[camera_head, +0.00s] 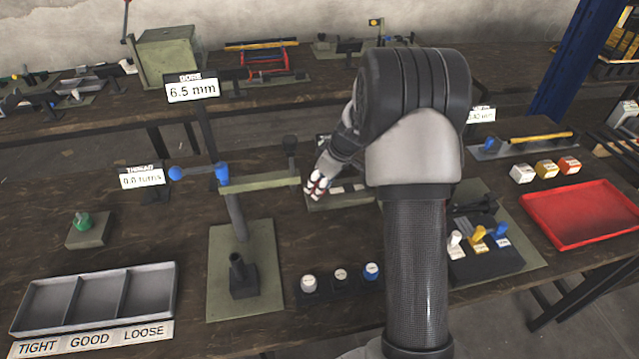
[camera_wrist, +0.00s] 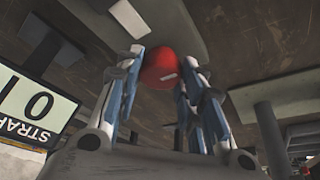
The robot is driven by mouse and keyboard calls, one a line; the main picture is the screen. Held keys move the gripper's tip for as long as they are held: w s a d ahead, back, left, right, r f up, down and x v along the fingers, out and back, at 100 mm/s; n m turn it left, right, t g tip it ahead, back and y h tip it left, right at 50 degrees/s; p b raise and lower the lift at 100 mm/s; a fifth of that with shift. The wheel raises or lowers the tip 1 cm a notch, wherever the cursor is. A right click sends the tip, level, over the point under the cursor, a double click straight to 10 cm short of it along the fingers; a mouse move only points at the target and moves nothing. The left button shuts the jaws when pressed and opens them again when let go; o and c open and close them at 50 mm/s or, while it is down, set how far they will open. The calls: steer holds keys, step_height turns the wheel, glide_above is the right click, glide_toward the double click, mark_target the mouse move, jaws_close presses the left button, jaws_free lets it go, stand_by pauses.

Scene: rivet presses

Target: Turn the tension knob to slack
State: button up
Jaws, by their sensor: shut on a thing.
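A round red knob (camera_wrist: 160,66) with a white mark on it sits between the fingertips of my gripper (camera_wrist: 161,72) in the wrist view. The fingers are shut on it from both sides. In the head view my gripper (camera_head: 316,187) is at mid-table, just right of the pale beam of the press, with a bit of red between its fingers. My own arm and the fingers hide most of the knob and its mount there. I cannot read which way the white mark points against any scale.
A sign (camera_wrist: 36,105) reading "STRAP" and "10" stands close left in the wrist view. The press (camera_head: 236,210) with a blue-ended lever is left of my gripper. A three-part tray (camera_head: 63,308), button blocks (camera_head: 340,277), toggle switches (camera_head: 479,236) and a red tray (camera_head: 572,238) surround it.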

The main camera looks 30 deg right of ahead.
stand_by(0.4)
steer(key=o, duration=1)
steer(key=shift+o, duration=0.2)
steer(key=v, duration=1.2)
